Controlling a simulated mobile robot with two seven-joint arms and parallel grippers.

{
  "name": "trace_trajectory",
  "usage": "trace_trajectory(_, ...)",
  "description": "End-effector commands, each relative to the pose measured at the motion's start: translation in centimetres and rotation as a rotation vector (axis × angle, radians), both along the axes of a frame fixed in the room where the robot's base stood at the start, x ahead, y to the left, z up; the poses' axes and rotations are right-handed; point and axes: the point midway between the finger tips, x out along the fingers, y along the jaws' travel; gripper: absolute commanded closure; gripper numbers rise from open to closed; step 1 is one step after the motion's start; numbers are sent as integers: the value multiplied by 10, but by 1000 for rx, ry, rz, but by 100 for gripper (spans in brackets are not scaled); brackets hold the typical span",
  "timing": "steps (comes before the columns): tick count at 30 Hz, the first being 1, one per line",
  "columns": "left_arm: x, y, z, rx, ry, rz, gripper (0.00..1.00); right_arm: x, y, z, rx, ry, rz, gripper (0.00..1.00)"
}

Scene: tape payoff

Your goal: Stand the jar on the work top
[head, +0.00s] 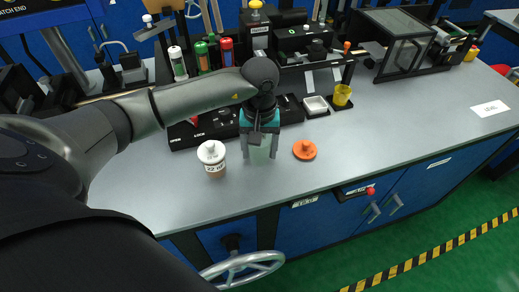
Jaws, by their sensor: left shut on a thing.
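A pale, see-through jar (260,153) is between the fingers of my left gripper (260,152), which is shut on it. My gripper points down and hides the jar's upper part. The jar is low over the grey work top (390,143); I cannot tell whether its base touches. An orange lid-like disc with a knob (305,150) lies on the work top to the right of the jar. A brown jar with a white top and a label (213,158) stands to the left. My right gripper is not in view.
Behind my gripper is a dark panel marked OPEN and LOCK (190,136). A white dish (316,105) and a yellow cup (342,95) sit behind to the right. A white card (490,108) lies far right. The front right work top is clear.

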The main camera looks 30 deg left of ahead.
Motion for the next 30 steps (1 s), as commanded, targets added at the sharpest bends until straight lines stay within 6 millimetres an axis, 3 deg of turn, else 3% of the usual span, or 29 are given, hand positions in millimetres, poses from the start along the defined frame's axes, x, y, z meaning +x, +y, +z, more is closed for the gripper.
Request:
trace_trajectory(10, 1, 0, -3, 0, -4, 1, 100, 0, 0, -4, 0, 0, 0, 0)
trace_trajectory(11, 1, 0, -4, 0, -2, 0, 28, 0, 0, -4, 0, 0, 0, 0)
trace_trajectory(18, 0, 0, -3, 0, -1, 1, 1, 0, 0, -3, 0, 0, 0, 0)
trace_trajectory(26, 0, 0, -2, 0, -1, 1, 0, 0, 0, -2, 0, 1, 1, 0)
trace_trajectory(30, 2, 0, 7, 0, -5, 0, 0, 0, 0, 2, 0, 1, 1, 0)
